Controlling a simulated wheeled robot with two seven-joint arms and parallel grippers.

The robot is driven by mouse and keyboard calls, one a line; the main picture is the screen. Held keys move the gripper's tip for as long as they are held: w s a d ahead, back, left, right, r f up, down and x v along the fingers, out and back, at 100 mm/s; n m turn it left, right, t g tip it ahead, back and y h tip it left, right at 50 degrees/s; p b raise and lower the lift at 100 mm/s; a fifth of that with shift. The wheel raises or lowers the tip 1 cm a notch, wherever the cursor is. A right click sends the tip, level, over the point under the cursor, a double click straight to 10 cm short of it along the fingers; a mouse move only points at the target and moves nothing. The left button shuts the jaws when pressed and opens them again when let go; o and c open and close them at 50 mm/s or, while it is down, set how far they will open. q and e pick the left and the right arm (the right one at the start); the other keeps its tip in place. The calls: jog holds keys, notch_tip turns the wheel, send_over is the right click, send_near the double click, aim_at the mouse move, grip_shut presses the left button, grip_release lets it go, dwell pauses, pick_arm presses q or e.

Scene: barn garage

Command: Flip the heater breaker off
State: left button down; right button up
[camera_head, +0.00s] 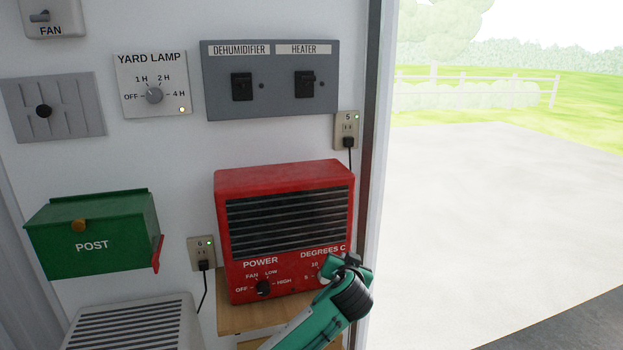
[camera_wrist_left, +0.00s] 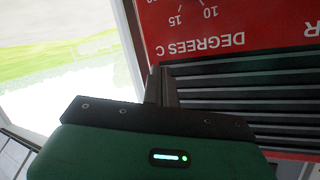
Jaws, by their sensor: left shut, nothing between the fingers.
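The heater breaker (camera_head: 304,84) is a black toggle under the HEATER label on a grey wall panel (camera_head: 220,105). A similar dehumidifier breaker (camera_head: 242,87) is to its left. The heater toggle seems to stick out at its upper part, but its exact position is too small to tell. My left gripper (camera_head: 345,262) is shut and empty, in front of the lower right of the red heater (camera_head: 285,178), well below the panel. In the left wrist view its closed fingers (camera_wrist_left: 162,84) show before the heater's grille and DEGREES C marking. My right gripper is not in view.
Outlet 5 (camera_head: 347,120) with a plug is right of the heater's top. Outlet 6 (camera_head: 201,248) is left of it. A yard lamp dial (camera_head: 153,95) and green post box (camera_head: 92,235) are further left. An open doorway is at the right.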

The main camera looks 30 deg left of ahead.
pick_arm(q)
jog(key=a+r+n+y, duration=0.2)
jog(key=r+y, duration=0.1)
jog(key=r, duration=1.1)
jog(key=w+a+r+n+t+y, duration=0.1)
jog(key=a+r+n+y, duration=0.2)
jog(key=r, duration=1.1)
jog(key=a+r+n+t+y, duration=0.1)
jog(key=a+r+n+y, duration=0.2)
jog(key=r, duration=1.1)
jog(key=shift+w+r+y, duration=0.4)
jog(key=shift+y, duration=0.4)
jog(key=shift+t, duration=0.3)
notch_tip(320, 180, up, 5)
jog(key=p, duration=0.7)
send_over(307, 81)
jog(key=s+d, duration=0.2)
jog(key=d, duration=0.1)
jog(key=f, duration=0.1)
jog(key=f+p, duration=0.1)
jog(key=f, duration=0.1)
jog(key=w+a+f+p, duration=0.1)
jog(key=shift+f, duration=0.2)
